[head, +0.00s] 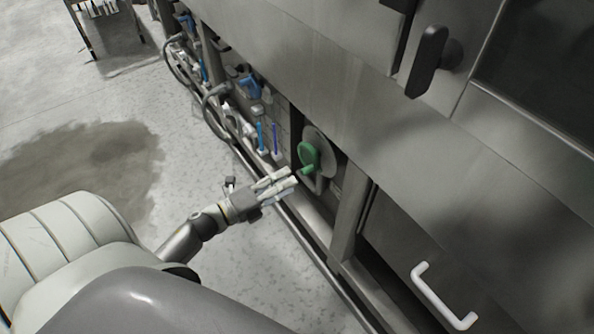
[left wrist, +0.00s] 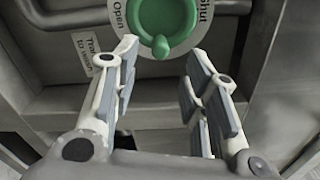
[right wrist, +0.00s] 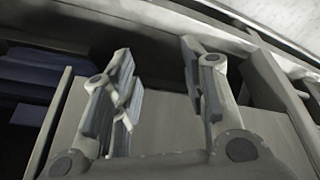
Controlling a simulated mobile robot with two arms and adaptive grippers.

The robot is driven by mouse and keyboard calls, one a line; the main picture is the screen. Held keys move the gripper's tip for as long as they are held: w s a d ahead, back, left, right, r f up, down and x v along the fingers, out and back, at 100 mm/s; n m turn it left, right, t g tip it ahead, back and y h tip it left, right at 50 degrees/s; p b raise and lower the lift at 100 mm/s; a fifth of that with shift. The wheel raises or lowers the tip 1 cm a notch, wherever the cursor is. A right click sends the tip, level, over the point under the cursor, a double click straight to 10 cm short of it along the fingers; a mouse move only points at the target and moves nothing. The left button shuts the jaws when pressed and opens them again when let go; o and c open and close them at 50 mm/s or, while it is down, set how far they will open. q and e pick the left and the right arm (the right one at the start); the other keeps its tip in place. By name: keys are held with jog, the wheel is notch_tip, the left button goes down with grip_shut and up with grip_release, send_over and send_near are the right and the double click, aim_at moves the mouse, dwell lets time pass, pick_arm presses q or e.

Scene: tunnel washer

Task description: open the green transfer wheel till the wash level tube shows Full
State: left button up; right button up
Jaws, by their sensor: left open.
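The green transfer wheel (head: 309,156) is mounted on a round grey plate low on the machine's side. In the left wrist view the wheel (left wrist: 168,18) shows at the top, with its knob pointing down and "Open" and "Shut" labels at its sides. My left gripper (head: 291,178) is open and empty, its fingertips just short of the wheel, on either side of the knob's line in the left wrist view (left wrist: 162,52). Slim blue tubes (head: 275,138) stand left of the wheel; their level marks are too small to read. My right gripper (right wrist: 157,52) is open and empty.
A white handle (head: 440,297) sticks out at the lower right, and a black handle (head: 427,62) higher up. Pipes and blue valves (head: 250,87) line the machine's side. A rail runs along its foot.

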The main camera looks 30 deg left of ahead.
pick_arm(q)
jog(key=v, duration=0.5)
jog(key=shift+s+a, duration=0.15)
jog(key=shift+s, duration=0.15)
jog(key=shift+w+r, duration=0.1)
